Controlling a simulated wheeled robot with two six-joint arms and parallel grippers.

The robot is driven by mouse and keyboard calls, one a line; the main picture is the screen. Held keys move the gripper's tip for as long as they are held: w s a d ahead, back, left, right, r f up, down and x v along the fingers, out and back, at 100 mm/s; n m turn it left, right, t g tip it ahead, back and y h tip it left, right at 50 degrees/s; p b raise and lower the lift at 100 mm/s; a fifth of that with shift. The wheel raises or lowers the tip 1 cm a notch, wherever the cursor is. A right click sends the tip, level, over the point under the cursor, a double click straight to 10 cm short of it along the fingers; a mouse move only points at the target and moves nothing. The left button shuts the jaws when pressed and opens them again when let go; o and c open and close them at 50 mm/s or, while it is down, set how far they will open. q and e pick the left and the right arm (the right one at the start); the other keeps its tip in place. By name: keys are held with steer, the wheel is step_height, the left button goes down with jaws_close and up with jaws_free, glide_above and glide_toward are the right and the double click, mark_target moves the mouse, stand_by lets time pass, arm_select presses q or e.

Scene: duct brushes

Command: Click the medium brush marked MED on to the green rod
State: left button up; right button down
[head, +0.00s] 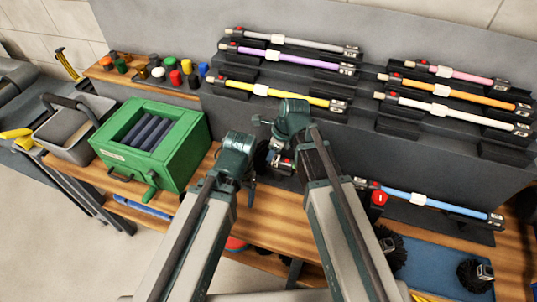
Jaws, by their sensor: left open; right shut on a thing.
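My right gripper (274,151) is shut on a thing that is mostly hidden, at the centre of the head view. A dark round brush shape (262,157) and a small grey and red fitting (284,164) show beside its fingers. I cannot tell which of these it grips. My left gripper (250,190) is open, just below and to the left of the right one. Two black-bristled brushes, one near (391,247) and one farther right (475,274), are at the blue mat. No MED mark is readable, and I cannot make out a green rod.
A dark rack (370,62) holds several coloured rods, including yellow (295,95), purple (290,57) and blue (450,206). A green box (190,150) with dark slots and a grey bin (70,130) stand at left. Small coloured caps (175,78) sit behind the box.

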steer(key=shift+c, duration=2)
jaws_free()
steer(key=shift+r, duration=0.1)
steer(key=p+v, duration=1.3)
steer(key=shift+r, duration=0.3)
steer(key=shift+s, duration=0.1)
steer(key=s+a+f+n+h+b, duration=0.1)
steer(key=s+n, duration=0.5)
steer(key=n, duration=0.7)
steer(key=s+f+n+g+h+b, duration=0.1)
steer(key=s+f+n+h+b, duration=0.1)
steer(key=s+n, duration=0.5)
steer(key=f+n+h, duration=0.1)
steer(key=n, duration=0.5)
steer(key=shift+a+f+b, duration=0.35)
steer(key=shift+a, duration=0.05)
